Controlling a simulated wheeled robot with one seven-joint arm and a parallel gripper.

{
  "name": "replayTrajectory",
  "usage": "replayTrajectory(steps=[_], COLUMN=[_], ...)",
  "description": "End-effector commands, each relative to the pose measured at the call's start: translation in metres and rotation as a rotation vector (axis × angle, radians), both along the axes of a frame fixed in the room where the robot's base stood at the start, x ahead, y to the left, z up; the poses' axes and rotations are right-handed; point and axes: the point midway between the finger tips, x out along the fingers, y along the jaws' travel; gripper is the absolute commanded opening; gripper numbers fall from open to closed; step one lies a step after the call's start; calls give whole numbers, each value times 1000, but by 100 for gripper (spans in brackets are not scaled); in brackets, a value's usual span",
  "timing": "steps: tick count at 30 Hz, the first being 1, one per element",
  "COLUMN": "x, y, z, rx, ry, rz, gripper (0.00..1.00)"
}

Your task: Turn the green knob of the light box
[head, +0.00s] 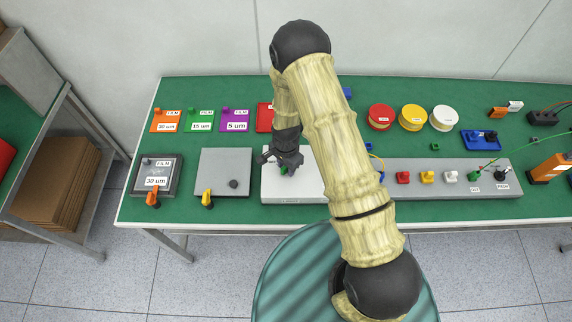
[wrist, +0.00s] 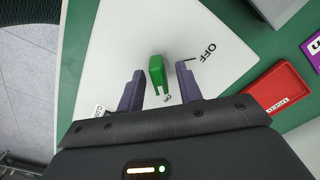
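The light box (head: 280,187) is a white flat box on the green table, partly hidden behind my arm in the head view. Its white top (wrist: 105,55) fills much of the wrist view. The green knob (wrist: 157,70) stands on it, with OFF and ON labels printed beside it. My gripper (head: 284,166) is over the box at the knob, of which a little green shows in the head view. In the wrist view my gripper (wrist: 157,80) is open, one finger on each side of the knob, with visible gaps on both sides.
A grey plate (head: 222,180) with a yellow clamp lies left of the box. A red tray (wrist: 279,97) lies close by in the wrist view. A grey panel with coloured connectors (head: 440,168) is to the right. Red, yellow and white round containers (head: 412,118) stand behind.

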Motion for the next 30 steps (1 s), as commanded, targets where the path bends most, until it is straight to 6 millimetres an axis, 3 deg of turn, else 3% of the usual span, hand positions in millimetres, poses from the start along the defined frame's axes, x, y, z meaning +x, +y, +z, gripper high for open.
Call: replayTrajectory(steps=[4,10,20,30], x=[0,0,0,0], y=[0,0,0,0], z=[0,0,0,-2], rx=[0,0,0,1], ry=[0,0,0,-1], rz=[0,0,16,156], gripper=[35,0,0,0])
